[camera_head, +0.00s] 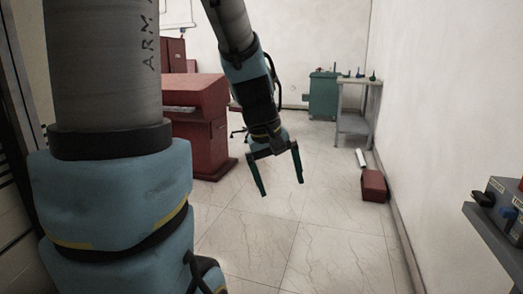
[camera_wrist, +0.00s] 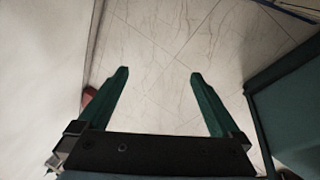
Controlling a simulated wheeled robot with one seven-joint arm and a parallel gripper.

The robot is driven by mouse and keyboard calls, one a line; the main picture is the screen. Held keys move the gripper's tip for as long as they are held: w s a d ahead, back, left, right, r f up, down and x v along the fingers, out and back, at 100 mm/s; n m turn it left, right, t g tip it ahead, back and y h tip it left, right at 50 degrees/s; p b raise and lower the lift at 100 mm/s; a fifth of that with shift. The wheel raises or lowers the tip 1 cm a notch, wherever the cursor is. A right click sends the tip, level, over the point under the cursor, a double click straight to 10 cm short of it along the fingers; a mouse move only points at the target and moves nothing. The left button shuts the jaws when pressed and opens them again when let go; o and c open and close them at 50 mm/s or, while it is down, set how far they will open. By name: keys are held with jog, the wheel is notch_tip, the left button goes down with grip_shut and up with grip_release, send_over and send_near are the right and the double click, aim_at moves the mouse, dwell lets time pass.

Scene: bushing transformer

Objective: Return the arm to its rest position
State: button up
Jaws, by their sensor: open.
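My gripper (camera_head: 280,188) hangs at the end of my blue-and-black arm, near the middle of the head view. Its two green fingers are spread wide and point down toward the floor. Nothing is between them. In the wrist view the open fingers (camera_wrist: 158,75) frame only bare tiled floor. My upper arm, grey and blue, fills the left of the head view and hides what is behind it.
A red cabinet (camera_head: 196,125) stands left of my gripper. A green cabinet (camera_head: 323,97) and a grey table (camera_head: 354,112) stand at the back. A red box (camera_head: 374,186) lies by the right wall. A grey shelf (camera_head: 497,228) juts in at right. The central floor is clear.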

jog(key=s+a+f+m+y, duration=0.2)
jog(key=s+a+f+y, duration=0.15)
jog(key=a+f, duration=0.5)
notch_tip(320, 180, up, 16)
jog(key=a+m+p, duration=0.1)
jog(key=a+p, duration=0.1)
jog(key=p, duration=1.2)
jog(key=shift+s+a+g+h+p, duration=0.25)
jog(key=shift+s+g+h+p, duration=0.05)
jog(key=shift+h+p, duration=0.1)
